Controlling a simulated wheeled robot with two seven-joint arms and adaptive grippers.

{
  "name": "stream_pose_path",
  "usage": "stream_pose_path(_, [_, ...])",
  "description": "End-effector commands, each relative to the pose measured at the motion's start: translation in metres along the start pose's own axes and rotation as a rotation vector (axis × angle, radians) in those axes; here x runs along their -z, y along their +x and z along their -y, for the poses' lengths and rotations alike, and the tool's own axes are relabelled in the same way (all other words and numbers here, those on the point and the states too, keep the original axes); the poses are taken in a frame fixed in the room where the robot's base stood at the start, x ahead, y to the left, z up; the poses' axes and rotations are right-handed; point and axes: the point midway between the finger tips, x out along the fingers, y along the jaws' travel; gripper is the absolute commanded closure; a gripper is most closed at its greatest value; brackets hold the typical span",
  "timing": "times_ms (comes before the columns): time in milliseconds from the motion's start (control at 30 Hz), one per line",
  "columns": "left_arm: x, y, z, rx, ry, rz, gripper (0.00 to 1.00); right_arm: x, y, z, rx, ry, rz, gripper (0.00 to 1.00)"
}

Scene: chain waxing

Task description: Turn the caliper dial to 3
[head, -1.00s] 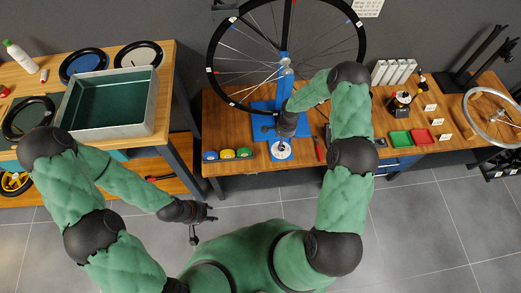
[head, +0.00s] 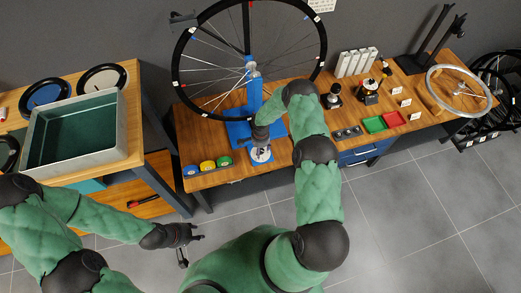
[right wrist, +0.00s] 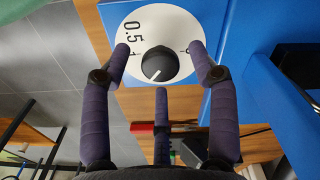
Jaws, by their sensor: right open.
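The caliper dial is a white disc with a round black knob. In the head view the disc (head: 262,155) is at the front of the blue wheel stand. In the right wrist view the knob (right wrist: 160,65) is at the centre of the disc (right wrist: 150,24). Printed marks 0.5 and 1 are on its left; another mark by the right finger is partly hidden. A white line on the knob points to the lower left. My right gripper (head: 261,142) is open over the dial, its fingers around the knob with gaps visible. My left gripper (head: 188,243) is open and empty above the floor.
A spoked wheel (head: 320,42) stands in the blue stand (head: 240,130). Yellow, blue and green round items (head: 207,166) sit left of the dial. Green (head: 374,124) and red (head: 392,119) trays are to the right. A metal tray (head: 125,130) is on the left bench.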

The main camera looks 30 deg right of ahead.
Motion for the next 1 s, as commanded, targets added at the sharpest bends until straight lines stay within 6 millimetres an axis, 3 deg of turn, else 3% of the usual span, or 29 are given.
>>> stream_pose_path(367, [0.0001,0.0005,0.0002,0.000,0.000,0.000,0.60,0.0007,0.0043,0.0004,0.001,0.001,-0.001,0.40])
stream_pose_path(567, [0.0001,0.0005,0.0002,0.000,0.000,0.000,0.60,0.0005,0.0044,0.0002,0.001,0.001,0.000,0.96])
stream_pose_path(1000, [0.0004,0.0080,0.0029,0.000,0.000,0.000,0.60,0.0005,0.0059,0.0003,0.001,-0.062,0.000,0.96])
